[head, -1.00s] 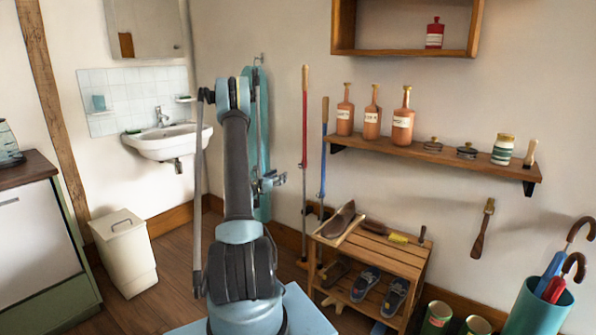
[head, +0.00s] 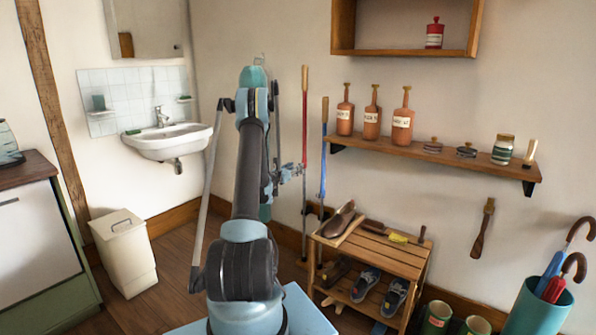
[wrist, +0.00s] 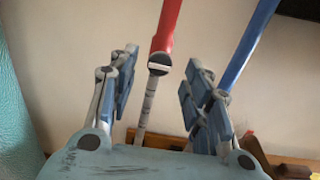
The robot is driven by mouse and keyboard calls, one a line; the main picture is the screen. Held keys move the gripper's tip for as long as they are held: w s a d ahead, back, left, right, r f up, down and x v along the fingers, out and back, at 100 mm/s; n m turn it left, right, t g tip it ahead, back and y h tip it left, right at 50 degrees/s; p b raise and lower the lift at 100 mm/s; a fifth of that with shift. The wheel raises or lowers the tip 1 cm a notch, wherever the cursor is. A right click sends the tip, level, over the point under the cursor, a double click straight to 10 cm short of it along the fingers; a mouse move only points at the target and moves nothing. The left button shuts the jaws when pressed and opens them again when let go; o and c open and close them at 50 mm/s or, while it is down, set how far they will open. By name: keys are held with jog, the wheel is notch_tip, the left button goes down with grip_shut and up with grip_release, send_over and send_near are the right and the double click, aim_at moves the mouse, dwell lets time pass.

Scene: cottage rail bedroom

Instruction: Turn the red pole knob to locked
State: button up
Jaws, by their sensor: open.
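The red pole (head: 304,115) stands upright against the wall, right of my arm, with a wooden top and a grey lower part. In the wrist view its red tube (wrist: 167,28) ends at a small round knob (wrist: 159,68) with a pale bar across its face; the grey tube runs down below it. My gripper (head: 292,172) is beside the pole at the height of the red tube's lower end. In the wrist view my gripper (wrist: 161,80) is open, with one finger on each side of the knob. I cannot tell whether either finger touches it.
A blue pole (head: 324,150) stands close on the right. A teal board (head: 265,205) is partly hidden behind my arm. A slatted shoe rack (head: 385,250) stands low at right. A wall shelf (head: 440,155) holds bottles and jars. A sink (head: 168,140) hangs at left.

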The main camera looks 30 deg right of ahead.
jog(key=shift+x, duration=1.5)
jog(key=c, duration=1.1)
jog(key=shift+o, duration=0.2)
jog(key=shift+m, duration=0.3)
jog(key=shift+s+f+m, duration=0.1)
jog(key=shift+m, duration=4.2)
jog(key=shift+s+f+m, duration=0.1)
jog(key=shift+m, duration=4.2)
